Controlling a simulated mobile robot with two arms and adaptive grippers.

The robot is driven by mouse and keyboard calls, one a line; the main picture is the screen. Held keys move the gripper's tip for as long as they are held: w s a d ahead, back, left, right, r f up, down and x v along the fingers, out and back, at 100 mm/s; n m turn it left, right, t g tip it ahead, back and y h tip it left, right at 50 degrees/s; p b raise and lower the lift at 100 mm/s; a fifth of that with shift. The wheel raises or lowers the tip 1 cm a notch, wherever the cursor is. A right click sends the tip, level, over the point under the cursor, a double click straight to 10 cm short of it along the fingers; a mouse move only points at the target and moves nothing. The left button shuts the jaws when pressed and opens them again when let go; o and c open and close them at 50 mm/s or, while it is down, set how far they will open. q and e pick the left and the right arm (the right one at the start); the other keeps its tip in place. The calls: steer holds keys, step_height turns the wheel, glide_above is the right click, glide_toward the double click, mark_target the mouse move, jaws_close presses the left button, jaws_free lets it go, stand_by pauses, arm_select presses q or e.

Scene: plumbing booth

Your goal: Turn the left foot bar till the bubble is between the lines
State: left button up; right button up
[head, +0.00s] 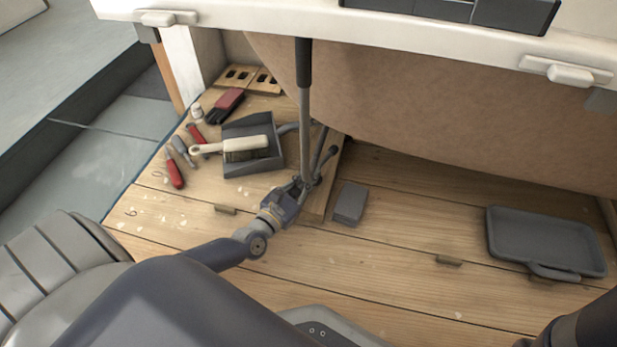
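A slim grey upright bar with a black grip (303,62) stands in front of the bath's brown underside; I take it for the left foot bar. Its lower end meets metal rods near a wooden board on the floor. My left gripper (301,186) is at the bar's lower end, with its fingers close around or beside it. Whether they are shut on it cannot be told. No bubble or lines can be made out. My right gripper is out of view.
A grey block (350,204) lies right of my gripper. A grey tray (545,239) lies farther right. The white bath rim (405,35) overhangs the back.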

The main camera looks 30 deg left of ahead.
arm_select(q)
steer(key=shift+o, duration=0.3)
steer(key=shift+r, duration=0.35)
steer(key=shift+f, duration=0.15)
steer(key=shift+s, duration=0.25)
steer(key=s, duration=1.1)
steer(key=shift+s+a, duration=0.25)
steer(key=shift+a, duration=0.1)
steer(key=shift+s, duration=0.1)
